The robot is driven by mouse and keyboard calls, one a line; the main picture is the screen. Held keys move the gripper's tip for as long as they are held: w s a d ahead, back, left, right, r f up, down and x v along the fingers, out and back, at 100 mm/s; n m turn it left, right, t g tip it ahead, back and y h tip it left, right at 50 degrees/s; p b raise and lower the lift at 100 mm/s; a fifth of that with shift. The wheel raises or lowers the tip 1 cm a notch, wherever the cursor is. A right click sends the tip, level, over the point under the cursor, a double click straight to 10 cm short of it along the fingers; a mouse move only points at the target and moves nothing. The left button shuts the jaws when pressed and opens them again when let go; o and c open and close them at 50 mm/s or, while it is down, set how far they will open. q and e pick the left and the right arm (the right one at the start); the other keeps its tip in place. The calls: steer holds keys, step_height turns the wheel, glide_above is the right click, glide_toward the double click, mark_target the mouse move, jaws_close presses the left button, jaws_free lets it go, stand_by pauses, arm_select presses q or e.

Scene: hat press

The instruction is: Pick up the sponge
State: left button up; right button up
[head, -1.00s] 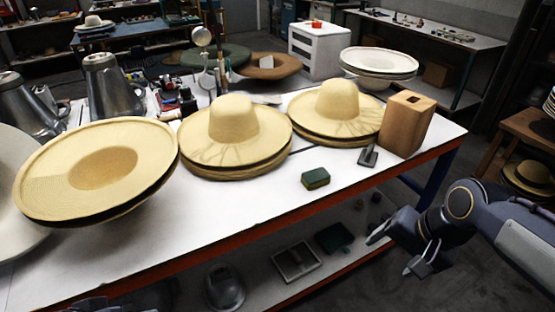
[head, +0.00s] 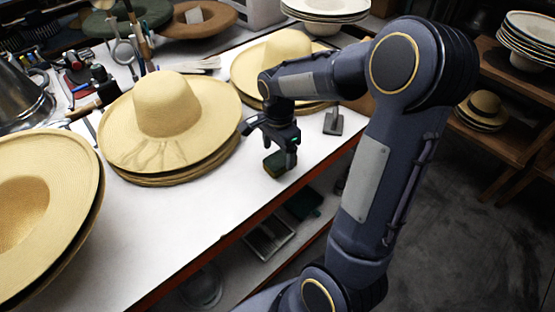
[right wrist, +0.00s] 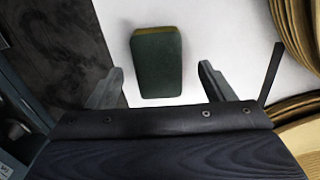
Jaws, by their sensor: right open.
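The sponge (head: 274,164) is a small block, dark green on top with a yellow-brown side, lying on the white table near its front edge. It also shows in the right wrist view (right wrist: 157,64), just beyond the fingertips and centred between them. My right gripper (head: 268,147) is open and empty, pointing down above the sponge. In the head view, one of its fingers partly covers the sponge. In the right wrist view its two fingers (right wrist: 161,80) stand apart, one on each side of the sponge's line. My left gripper is not in view.
A stack of straw hats (head: 170,115) stands left of the sponge. Another straw hat stack (head: 250,72) is behind my right arm. A small dark stand (head: 333,122) is to the right. Bare table (head: 190,215) lies in front and left of the sponge.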

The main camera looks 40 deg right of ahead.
mark_target(278, 159)
step_height(278, 159, down, 3)
steer(key=shift+s+a+f, duration=0.1)
steer(key=shift+f, duration=0.1)
steer(key=c, duration=1)
steer(key=shift+r, duration=0.2)
steer(key=shift+r, duration=0.25)
step_height(278, 159, up, 2)
steer(key=shift+r, duration=0.1)
steer(key=s+a+r, duration=0.2)
steer(key=s+r, duration=0.1)
steer(key=s, duration=0.1)
steer(key=s+a+r, duration=0.2)
steer(key=s+r, duration=0.1)
steer(key=s, duration=0.1)
steer(key=s+a+r, duration=0.3)
steer(key=s+r, duration=0.1)
steer(key=shift+s+b, duration=0.1)
steer(key=shift+b, duration=0.25)
